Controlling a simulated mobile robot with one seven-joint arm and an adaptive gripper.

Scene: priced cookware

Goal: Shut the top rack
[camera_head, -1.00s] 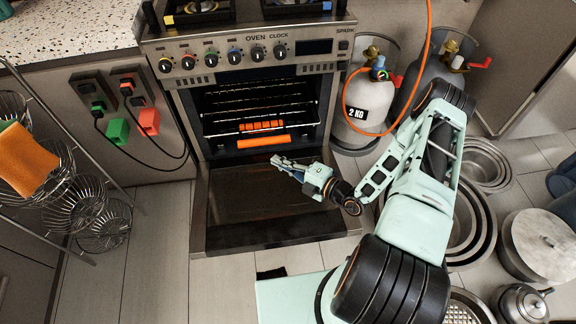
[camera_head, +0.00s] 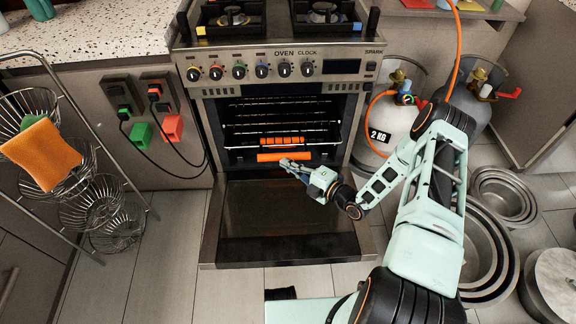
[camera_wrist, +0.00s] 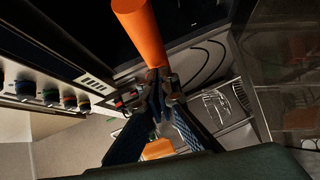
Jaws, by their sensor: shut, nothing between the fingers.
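The oven (camera_head: 283,90) stands with its door (camera_head: 285,218) folded down. Inside, wire racks show; an upper one (camera_head: 280,102) looks set back, and a lower one (camera_head: 280,128) has an orange grip piece (camera_head: 282,141). An orange handle bar (camera_head: 283,157) sits in front of and below it; I cannot tell which rack it belongs to. My gripper (camera_head: 286,164) is shut and empty, just below the orange bar. In the wrist view an orange bar (camera_wrist: 140,32) rises just beyond the closed fingertips (camera_wrist: 158,78); contact is unclear.
Two gas cylinders (camera_head: 382,130) with an orange hose stand right of the oven. Metal pans (camera_head: 490,250) lie on the floor at the right. A wire basket stand (camera_head: 95,215) with an orange cloth (camera_head: 42,152) is at the left.

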